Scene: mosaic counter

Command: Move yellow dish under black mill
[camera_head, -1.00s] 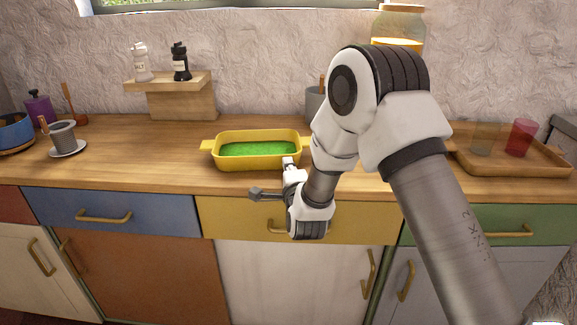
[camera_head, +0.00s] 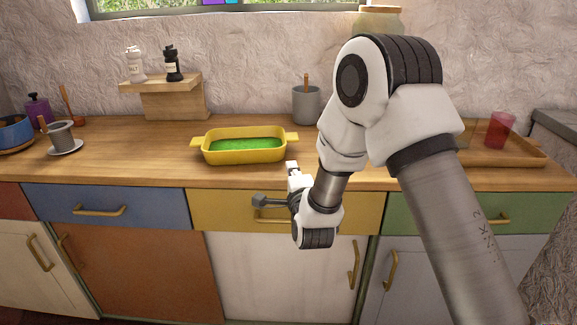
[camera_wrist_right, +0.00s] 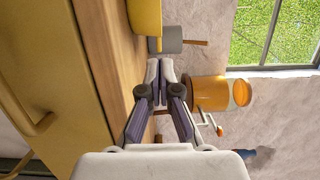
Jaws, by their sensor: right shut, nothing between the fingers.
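The yellow dish (camera_head: 222,158) with a green inside stands on the wooden counter, near its front edge. The black mill (camera_head: 173,66) stands upright on a small wooden shelf (camera_head: 160,84) against the wall, to the left of and behind the dish. The dish is not below the mill; it sits to the right. My left gripper is not in view.
A white mill (camera_head: 135,64) stands beside the black one. A grey cup (camera_head: 306,105) is behind the dish, and a tray (camera_head: 500,152) with a red glass (camera_head: 498,130) is at right. A small cup on a saucer (camera_head: 66,147) is at left. The counter between saucer and dish is clear.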

